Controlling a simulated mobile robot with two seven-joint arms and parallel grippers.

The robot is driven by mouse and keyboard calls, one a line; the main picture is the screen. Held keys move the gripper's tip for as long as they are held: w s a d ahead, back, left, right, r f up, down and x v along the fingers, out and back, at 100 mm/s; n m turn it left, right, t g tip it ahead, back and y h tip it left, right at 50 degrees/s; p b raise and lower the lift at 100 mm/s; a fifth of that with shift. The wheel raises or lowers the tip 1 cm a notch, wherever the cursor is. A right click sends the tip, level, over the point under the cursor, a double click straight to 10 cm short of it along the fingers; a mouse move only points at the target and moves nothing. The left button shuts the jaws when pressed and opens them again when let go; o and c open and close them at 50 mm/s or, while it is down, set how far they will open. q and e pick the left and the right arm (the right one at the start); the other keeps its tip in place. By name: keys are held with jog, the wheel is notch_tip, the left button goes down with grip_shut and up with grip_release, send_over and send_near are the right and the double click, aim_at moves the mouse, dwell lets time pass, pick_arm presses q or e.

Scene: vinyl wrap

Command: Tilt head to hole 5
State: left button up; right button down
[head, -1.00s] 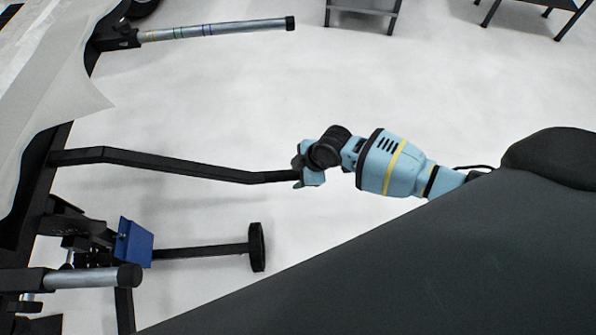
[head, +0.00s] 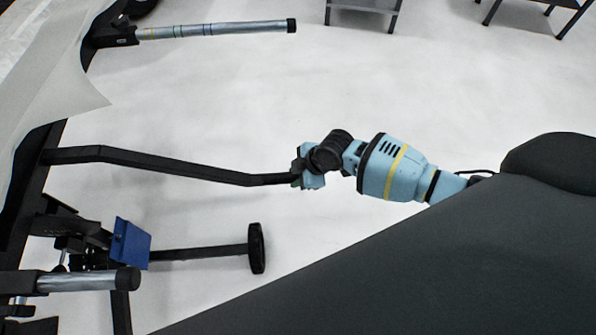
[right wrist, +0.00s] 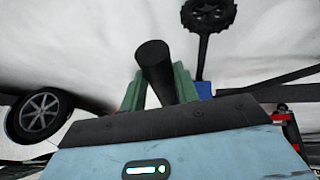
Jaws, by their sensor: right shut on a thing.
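A black bent bar (head: 190,170) reaches right from the dark machine frame (head: 32,185) at the left of the head view. My right gripper (head: 299,177) is shut on the bar's free end. In the right wrist view the round end of the bar (right wrist: 153,60) sits between the green fingers of my right gripper (right wrist: 160,92). A white sheet (head: 60,85) hangs over the frame at the upper left. No numbered hole can be made out in either view. My left gripper is not in view.
A metal roller tube (head: 215,30) sticks out at the top, and another (head: 85,280) at the lower left. A blue block (head: 131,243) and a wheel on a leg (head: 256,248) are below the bar. Open white floor (head: 400,85) lies to the right.

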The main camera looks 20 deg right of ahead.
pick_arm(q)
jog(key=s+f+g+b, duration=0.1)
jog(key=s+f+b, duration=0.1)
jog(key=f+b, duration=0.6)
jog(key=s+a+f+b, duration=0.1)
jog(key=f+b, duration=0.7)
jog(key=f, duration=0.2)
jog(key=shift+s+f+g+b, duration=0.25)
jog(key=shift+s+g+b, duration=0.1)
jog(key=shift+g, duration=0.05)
pick_arm(e)
jog(key=w+a+f+y, duration=0.1)
jog(key=a+f, duration=0.2)
jog(key=f, duration=0.6)
jog(key=a+f+t+y, duration=0.1)
jog(key=a+f, duration=0.3)
jog(key=f, duration=0.5)
jog(key=shift+w+a+y, duration=0.25)
jog(key=shift+w+y, duration=0.15)
jog(key=shift+y, duration=0.4)
jog(key=c, duration=1.3)
grip_release()
jog(key=shift+a, duration=0.1)
jog(key=shift+c, duration=0.2)
jog(key=shift+o, duration=1.3)
jog(key=shift+w+f, duration=0.15)
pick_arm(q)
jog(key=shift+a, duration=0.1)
pick_arm(e)
jog(key=shift+w, duration=0.1)
